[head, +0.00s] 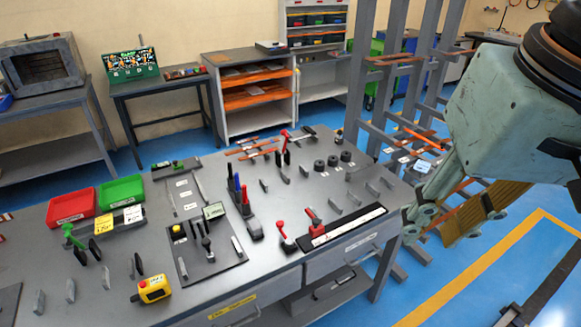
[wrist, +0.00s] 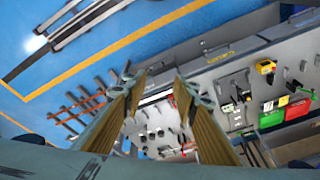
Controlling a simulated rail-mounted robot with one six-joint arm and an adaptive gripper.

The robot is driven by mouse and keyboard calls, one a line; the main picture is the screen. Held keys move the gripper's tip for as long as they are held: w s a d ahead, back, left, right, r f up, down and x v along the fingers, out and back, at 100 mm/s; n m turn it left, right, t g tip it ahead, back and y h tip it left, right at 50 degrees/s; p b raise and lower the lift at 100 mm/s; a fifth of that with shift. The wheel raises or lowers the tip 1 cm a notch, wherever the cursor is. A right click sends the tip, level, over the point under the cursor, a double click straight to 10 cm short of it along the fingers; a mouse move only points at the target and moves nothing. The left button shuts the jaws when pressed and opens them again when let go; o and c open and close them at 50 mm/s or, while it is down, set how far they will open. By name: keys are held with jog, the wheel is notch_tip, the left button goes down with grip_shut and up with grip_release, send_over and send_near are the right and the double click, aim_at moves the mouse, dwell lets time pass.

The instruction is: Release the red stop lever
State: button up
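A second red-handled lever (head: 283,233) stands just left of the strip, and a taller red handle (head: 286,139) stands farther back. My gripper (head: 450,215) hangs right of the bench, well apart from all these levers. In the wrist view, its two brown fingers (wrist: 157,88) are spread wide with nothing between them. The levers are too small there to tell apart.
A plate with black levers (head: 205,245), blue and black levers (head: 240,195) and a yellow box (head: 153,289) stand left of the strip. Small grey posts and black rings (head: 332,161) stand behind it. A grey rack with copper bars (head: 395,60) rises behind my gripper.

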jog(key=shift+w+a+m+g, duration=0.15)
jog(key=shift+w+a, duration=0.05)
jog(key=shift+w, duration=0.4)
jog(key=shift+w+a+m+g, duration=0.15)
jog(key=shift+w+a, duration=0.05)
jog(key=shift+w, duration=0.4)
jog(key=c, duration=0.8)
jog(key=shift+m+g+y, duration=0.5)
jog(key=shift+m, duration=0.3)
jog(key=w, duration=0.2)
jog(key=w+a, duration=0.1)
jog(key=w, duration=0.3)
jog(key=shift+w+a+f+p, duration=0.1)
jog(key=shift+a+f+p, duration=0.2)
jog(key=shift+a+p, duration=0.05)
grip_shut()
jog(key=w+a+f+m+g+y, duration=0.2)
jog(key=w+f+m, duration=0.15)
jog(key=w, duration=0.75)
jog(key=w+a+f+m+g+y+p, duration=0.2)
jog(key=w+a+f+m+y, duration=0.2)
jog(key=w+f, duration=1.8)
jog(key=shift+w+a+f+m+p, duration=0.2)
jog(key=shift+w+f+m+p, duration=0.1)
jog(key=shift+f+m, duration=1.25)
jog(key=shift+r, duration=0.15)
